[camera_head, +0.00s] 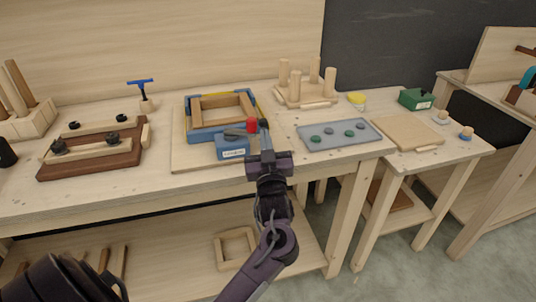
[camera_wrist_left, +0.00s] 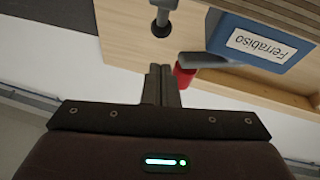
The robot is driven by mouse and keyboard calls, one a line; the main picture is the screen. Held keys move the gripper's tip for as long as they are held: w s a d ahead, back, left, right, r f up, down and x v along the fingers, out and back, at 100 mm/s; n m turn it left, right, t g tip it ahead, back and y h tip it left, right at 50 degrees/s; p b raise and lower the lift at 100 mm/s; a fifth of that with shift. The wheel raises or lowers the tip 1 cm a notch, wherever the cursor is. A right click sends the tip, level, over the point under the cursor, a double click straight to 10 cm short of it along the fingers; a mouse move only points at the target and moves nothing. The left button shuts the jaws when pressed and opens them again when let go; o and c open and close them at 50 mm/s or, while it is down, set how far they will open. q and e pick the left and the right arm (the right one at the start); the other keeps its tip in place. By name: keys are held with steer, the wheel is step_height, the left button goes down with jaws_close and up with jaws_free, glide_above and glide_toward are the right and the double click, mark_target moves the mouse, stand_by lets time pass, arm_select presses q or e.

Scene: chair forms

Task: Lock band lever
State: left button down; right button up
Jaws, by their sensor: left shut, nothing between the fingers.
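The band clamp's blue box (camera_head: 233,148) stands at the front of a pale board, with a white label reading "Ferrabiso". A grey lever (camera_head: 235,131) with a red knob (camera_head: 252,124) lies across its top. Behind it, blue pieces surround a wooden frame (camera_head: 222,107), with a yellow strip at the back. My left gripper (camera_head: 264,128) is shut and empty, just right of the red knob. In the left wrist view its closed fingers (camera_wrist_left: 162,84) are beside the red knob (camera_wrist_left: 184,76); contact is unclear. The grey lever (camera_wrist_left: 203,59) runs from the knob toward the blue box (camera_wrist_left: 262,42). My right gripper is out of view.
A grey tray (camera_head: 338,135) with green discs lies to the right, and a pegged wooden stand (camera_head: 305,88) behind. A brown board (camera_head: 95,153) with black knobs is at left. The table's front edge is close below the box.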

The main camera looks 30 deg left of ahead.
mark_target(263, 126)
arm_select(q)
steer(key=w+a, duration=0.1)
steer(key=w+f, duration=0.1)
steer(key=w+a, duration=0.1)
steer(key=shift+w+a+f, duration=0.2)
steer(key=shift+a+f, duration=0.05)
steer(key=shift+a, duration=0.05)
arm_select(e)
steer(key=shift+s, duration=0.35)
arm_select(q)
steer(key=shift+w+a+f, duration=0.15)
steer(key=shift+w+a, duration=0.05)
steer(key=shift+a, duration=0.05)
steer(key=shift+w+a, duration=0.15)
steer(key=shift+w, duration=0.05)
steer(key=shift+s+r, duration=0.1)
steer(key=shift+r, duration=0.15)
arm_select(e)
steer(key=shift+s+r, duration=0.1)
